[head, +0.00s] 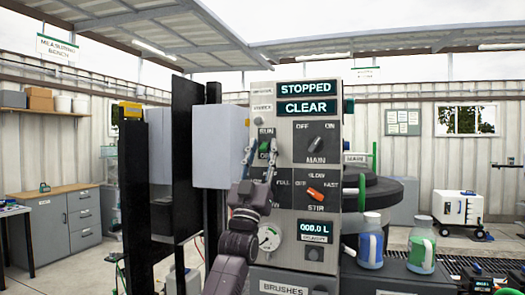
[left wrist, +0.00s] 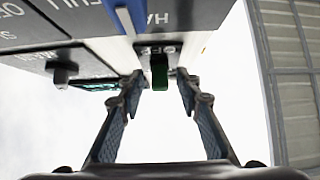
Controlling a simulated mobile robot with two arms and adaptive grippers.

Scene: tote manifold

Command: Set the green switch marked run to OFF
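The green run switch (head: 264,147) sits near the left edge of the control panel, under the word RUN. In the left wrist view the green switch (left wrist: 159,72) stands out from a black plate lettered OFF. My left gripper (head: 260,158) is in front of the panel with one finger on either side of the switch. In the wrist view the fingers of the left gripper (left wrist: 158,77) are apart, with a gap on both sides of the switch. Nothing is held. My right gripper is not in view.
The MAIN knob (head: 316,144) and orange STIR knob (head: 316,193) are to the right on the same panel. A blue lever (left wrist: 125,18) is near the switch. A dial gauge (head: 269,237) is below. Displays read STOPPED and CLEAR. Two bottles (head: 371,242) (head: 421,246) stand at right.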

